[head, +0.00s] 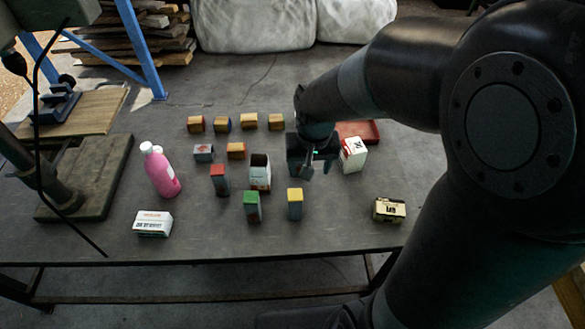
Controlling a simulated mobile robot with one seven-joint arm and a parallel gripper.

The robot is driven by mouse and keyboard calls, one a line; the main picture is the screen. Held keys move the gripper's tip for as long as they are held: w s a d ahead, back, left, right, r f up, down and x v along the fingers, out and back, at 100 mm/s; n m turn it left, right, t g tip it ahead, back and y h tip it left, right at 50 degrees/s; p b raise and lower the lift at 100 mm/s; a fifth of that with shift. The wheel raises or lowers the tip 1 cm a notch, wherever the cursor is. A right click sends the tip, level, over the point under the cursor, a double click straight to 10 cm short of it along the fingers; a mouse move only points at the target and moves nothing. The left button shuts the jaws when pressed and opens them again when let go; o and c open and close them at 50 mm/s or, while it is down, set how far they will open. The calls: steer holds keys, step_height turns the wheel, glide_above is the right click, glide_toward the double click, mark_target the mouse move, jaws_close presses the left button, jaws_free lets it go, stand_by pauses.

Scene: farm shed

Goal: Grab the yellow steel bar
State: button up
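The yellow steel bar (295,205) stands upright on the grey table, a short grey block with a yellow top, near the middle front. My gripper (312,168) is above the table behind the bar and slightly to its right, apart from it. My arm and the gripper's dark body hide much of the fingers, so I cannot tell how far apart they are. Nothing is seen held in it. A green-topped bar (252,207) stands left of the yellow one, and a red-topped bar (219,180) stands farther back left.
An open box (260,174) stands behind the yellow bar. A white carton (353,155) and red tray (360,131) are beside my gripper. Several wooden blocks (249,122) lie behind. A pink bottle (162,174), white box (153,224) and yellowish box (389,210) stand farther out.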

steer(key=g, duration=0.1)
glide_above(295, 195)
steer(key=f, duration=0.3)
steer(key=d+f, duration=0.1)
steer(key=f, duration=0.1)
steer(key=shift+w+f, duration=0.1)
steer(key=shift+f, duration=0.25)
step_height(295, 195, down, 6)
steer(key=shift+a+r, duration=0.1)
steer(key=shift+a, duration=0.05)
steer(key=f, duration=0.3)
steer(key=shift+a+f, duration=0.35)
steer(key=shift+f, duration=0.7)
steer(key=shift+c, duration=0.4)
steer(key=c, duration=1.2)
steer(key=shift+o, duration=0.2)
